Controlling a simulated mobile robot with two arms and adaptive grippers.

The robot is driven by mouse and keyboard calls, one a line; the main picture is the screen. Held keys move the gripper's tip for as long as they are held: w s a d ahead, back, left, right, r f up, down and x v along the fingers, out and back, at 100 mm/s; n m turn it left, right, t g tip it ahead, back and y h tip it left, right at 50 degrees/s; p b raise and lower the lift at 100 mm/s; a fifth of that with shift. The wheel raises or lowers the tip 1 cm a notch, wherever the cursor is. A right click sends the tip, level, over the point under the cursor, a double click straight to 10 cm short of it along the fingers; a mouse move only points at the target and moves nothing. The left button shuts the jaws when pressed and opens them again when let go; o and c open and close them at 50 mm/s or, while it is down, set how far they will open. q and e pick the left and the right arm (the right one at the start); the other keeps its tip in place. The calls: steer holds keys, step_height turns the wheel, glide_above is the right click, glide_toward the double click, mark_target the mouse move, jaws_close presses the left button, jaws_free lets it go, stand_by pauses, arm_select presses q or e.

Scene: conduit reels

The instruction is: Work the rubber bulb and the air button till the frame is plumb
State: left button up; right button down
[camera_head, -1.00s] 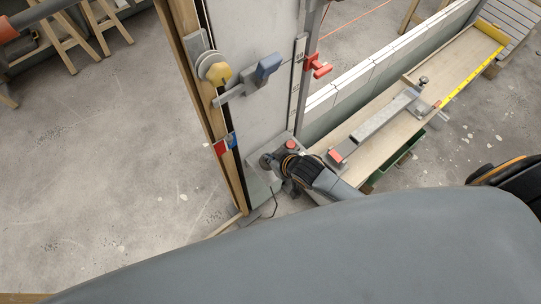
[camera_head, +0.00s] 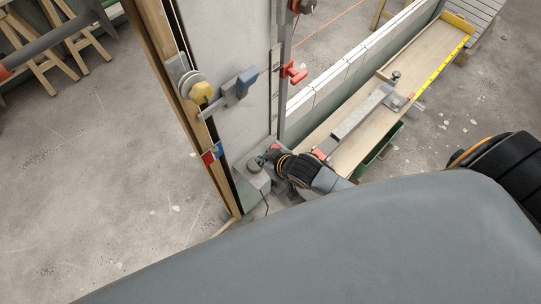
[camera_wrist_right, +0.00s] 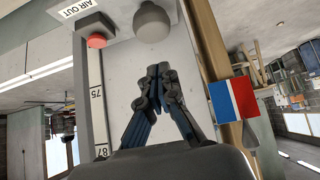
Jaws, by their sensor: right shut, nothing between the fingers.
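The frame is a wooden post (camera_head: 163,58) beside a pale panel (camera_head: 213,45). A cord reel with a yellow knob (camera_head: 202,92) is on it, and a red, white and blue card (camera_head: 212,153) lower down. A grey box at the foot carries the rubber bulb (camera_head: 254,166), grey and rounded. The wrist view shows the bulb (camera_wrist_right: 153,22) and the red air button (camera_wrist_right: 97,41) by an "AIR OUT" label. My left gripper is out of view.
A plank (camera_head: 424,67) with a metal bar (camera_head: 360,112) lies to the right, beside a low white block wall (camera_head: 350,60).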

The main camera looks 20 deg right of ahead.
steer(key=v, duration=0.5)
steer(key=shift+d+r, duration=0.1)
stand_by(1.9)
